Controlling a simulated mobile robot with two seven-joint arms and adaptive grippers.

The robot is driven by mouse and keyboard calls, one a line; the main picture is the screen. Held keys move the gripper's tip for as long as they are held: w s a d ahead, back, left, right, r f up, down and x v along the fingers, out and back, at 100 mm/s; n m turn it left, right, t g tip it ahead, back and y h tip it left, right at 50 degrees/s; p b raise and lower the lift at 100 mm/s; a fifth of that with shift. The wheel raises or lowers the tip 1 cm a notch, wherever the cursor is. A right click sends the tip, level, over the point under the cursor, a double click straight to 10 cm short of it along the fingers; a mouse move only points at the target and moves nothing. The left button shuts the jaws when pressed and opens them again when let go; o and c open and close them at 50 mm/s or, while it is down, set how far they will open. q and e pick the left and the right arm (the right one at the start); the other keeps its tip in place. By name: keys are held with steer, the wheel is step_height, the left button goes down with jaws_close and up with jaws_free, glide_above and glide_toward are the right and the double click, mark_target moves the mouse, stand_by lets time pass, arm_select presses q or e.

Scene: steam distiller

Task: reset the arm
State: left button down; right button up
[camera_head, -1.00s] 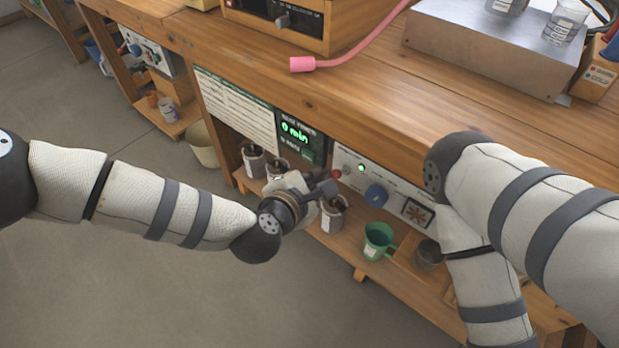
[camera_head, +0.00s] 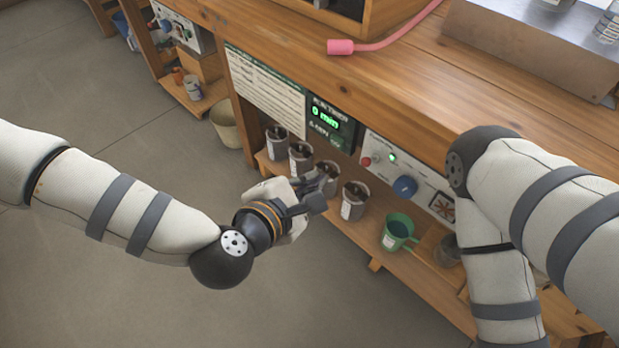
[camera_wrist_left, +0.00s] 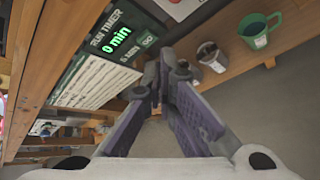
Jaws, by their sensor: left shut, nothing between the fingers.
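My left gripper (camera_head: 318,190) is in front of the low shelf, beside the row of dark canisters. Its fingers are shut and empty, and they show close together in the left wrist view (camera_wrist_left: 165,75). My right arm comes in from the right in the head view, and its gripper is out of view. Several dark canisters with pale labels stand on the shelf, and the rightmost one (camera_head: 353,200) is just right of the left gripper. A green mug (camera_head: 397,232) stands further right on the shelf.
A run timer (camera_head: 328,117) reads 0 min above the shelf. A control panel (camera_head: 385,172) has a blue knob and a lit green lamp. A pink hose (camera_head: 375,45) lies on the wooden bench top. A beige bin (camera_head: 227,124) stands on the floor. Open floor lies at left.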

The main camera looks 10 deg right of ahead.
arm_select(q)
steer(key=s+a+f+m+g+y+p, duration=0.1)
steer(key=s+a+f+m+g+p, duration=0.15)
steer(key=s, duration=0.45)
steer(key=s+a+f+m+g+p, duration=0.2)
steer(key=s+a+m, duration=0.2)
steer(key=s, duration=0.3)
steer(key=s+a+f+m+g+y+p, duration=0.1)
steer(key=s+a+f+m+g+p, duration=0.2)
steer(key=s, duration=0.4)
steer(key=s+a+r+m+g+y+p, duration=0.1)
steer(key=s+a+m, duration=0.3)
steer(key=s+a, duration=0.4)
steer(key=s+a+r+m+g+y+p, duration=0.2)
steer(key=s+a+r+m+g+y, duration=0.1)
steer(key=s+a, duration=0.5)
steer(key=shift+s+a+r+m+g+y, duration=0.3)
steer(key=shift+s+a+m+g+y, duration=0.15)
steer(key=shift+a+m+y, duration=0.35)
arm_select(e)
steer(key=w+r+t, duration=0.3)
steer(key=w+r, duration=0.6)
steer(key=r, duration=0.2)
steer(key=shift+w+r+t, duration=0.3)
arm_select(q)
steer(key=shift+a, duration=0.1)
